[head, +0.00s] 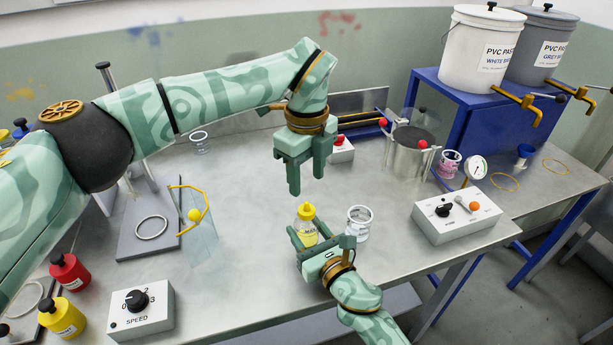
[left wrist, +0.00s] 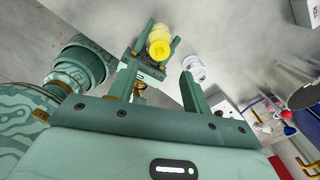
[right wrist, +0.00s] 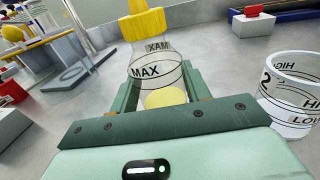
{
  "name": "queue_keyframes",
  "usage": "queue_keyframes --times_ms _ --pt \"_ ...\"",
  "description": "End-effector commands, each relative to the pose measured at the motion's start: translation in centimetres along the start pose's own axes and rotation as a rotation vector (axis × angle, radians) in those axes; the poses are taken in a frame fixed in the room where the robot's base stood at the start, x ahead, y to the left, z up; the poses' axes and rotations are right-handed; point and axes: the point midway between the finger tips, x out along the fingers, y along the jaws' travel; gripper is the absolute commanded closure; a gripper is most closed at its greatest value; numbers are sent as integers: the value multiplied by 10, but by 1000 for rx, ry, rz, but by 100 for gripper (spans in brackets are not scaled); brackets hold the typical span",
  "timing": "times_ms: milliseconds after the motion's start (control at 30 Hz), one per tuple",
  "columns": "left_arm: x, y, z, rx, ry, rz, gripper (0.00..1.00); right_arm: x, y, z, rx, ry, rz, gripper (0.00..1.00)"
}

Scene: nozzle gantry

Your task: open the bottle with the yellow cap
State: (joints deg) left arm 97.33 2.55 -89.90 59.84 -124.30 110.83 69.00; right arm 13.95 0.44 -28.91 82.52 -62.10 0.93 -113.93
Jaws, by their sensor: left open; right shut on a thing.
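The bottle (head: 305,232) is clear with yellow contents and stands upright on the metal table. Its yellow cap (head: 306,210) is on top; the cap also shows in the left wrist view (left wrist: 160,48) and the right wrist view (right wrist: 143,25). My right gripper (head: 315,240) is shut on the bottle's body, with its fingers on either side in the right wrist view (right wrist: 158,88). My left gripper (head: 308,185) is open and empty, pointing down above the cap and apart from it.
A clear marked cup (head: 358,223) stands just right of the bottle. A control box (head: 465,215) and a steel pot (head: 411,152) are further right. A speed box (head: 141,310) and red (head: 70,272) and yellow (head: 62,318) bottles are at left.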

Motion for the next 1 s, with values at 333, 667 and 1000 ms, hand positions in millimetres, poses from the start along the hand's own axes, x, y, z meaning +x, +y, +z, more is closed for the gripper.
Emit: queue_keyframes --times_ms 333,667,1000 --pt "0 0 0 1088 -2 1 51 0 0 0 0 1 0 100" --pt "0 0 1 1653 -2 4 51 0 0 0 0 1 0 100" --pt "45 1 0 1698 3 3 51 0 0 0 0 1 0 100"
